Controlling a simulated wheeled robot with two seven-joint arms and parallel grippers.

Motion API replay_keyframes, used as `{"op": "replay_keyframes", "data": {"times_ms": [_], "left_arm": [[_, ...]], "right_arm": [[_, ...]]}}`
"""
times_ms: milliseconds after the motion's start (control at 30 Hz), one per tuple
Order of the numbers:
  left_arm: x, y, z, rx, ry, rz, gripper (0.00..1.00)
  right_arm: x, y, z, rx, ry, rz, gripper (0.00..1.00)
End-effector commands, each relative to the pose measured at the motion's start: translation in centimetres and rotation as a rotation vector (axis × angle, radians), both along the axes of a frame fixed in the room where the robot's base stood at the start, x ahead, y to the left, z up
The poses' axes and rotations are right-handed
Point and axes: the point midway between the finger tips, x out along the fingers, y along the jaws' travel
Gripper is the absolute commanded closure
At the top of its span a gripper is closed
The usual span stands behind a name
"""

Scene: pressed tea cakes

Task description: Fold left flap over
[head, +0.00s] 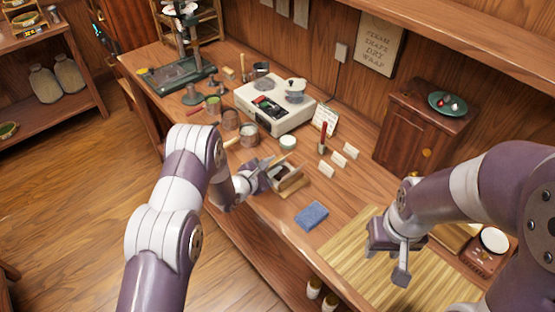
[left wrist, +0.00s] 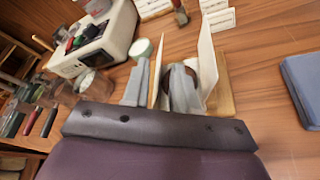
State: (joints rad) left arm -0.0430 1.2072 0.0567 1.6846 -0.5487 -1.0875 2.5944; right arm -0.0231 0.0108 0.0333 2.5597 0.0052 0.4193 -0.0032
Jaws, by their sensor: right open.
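A dark tea cake (left wrist: 188,85) stands between two upright pale paper flaps on a small wooden stand (head: 292,187). The left flap (left wrist: 157,68) is a thin upright sheet; the right flap (left wrist: 207,62) is wider. My left gripper (head: 268,175) is at the stand, coming in from the left. In the left wrist view its two grey fingers (left wrist: 158,85) are apart, with the left flap showing between them; whether either finger touches it is unclear. The right finger partly hides the cake. My right gripper (head: 390,264) is open and empty above the bamboo mat (head: 350,258).
A blue cloth (head: 312,215) lies right of the stand. A wooden cabinet (head: 407,137) stands at the back right.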

Motion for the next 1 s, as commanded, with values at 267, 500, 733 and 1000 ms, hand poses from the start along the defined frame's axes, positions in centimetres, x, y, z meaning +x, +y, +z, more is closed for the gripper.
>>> {"op": "replay_keyframes", "data": {"times_ms": [267,500,733,1000], "left_arm": [[2.7,-1.7,-1.1,0.002,0.000,-0.001,0.72],[3.0,-1.8,-1.2,0.001,0.000,0.000,0.72],[3.0,-1.8,-1.2,0.001,0.000,0.000,1.00],[2.5,-2.4,-2.5,0.091,-0.090,-0.002,1.00]], "right_arm": [[0.0,0.0,0.6,0.000,0.000,0.000,0.57],[0.0,0.0,0.6,0.000,0.000,0.000,0.57],[0.0,0.0,0.6,0.000,0.000,0.000,0.57],[0.0,0.0,-1.9,0.000,0.001,0.000,0.57]]}}
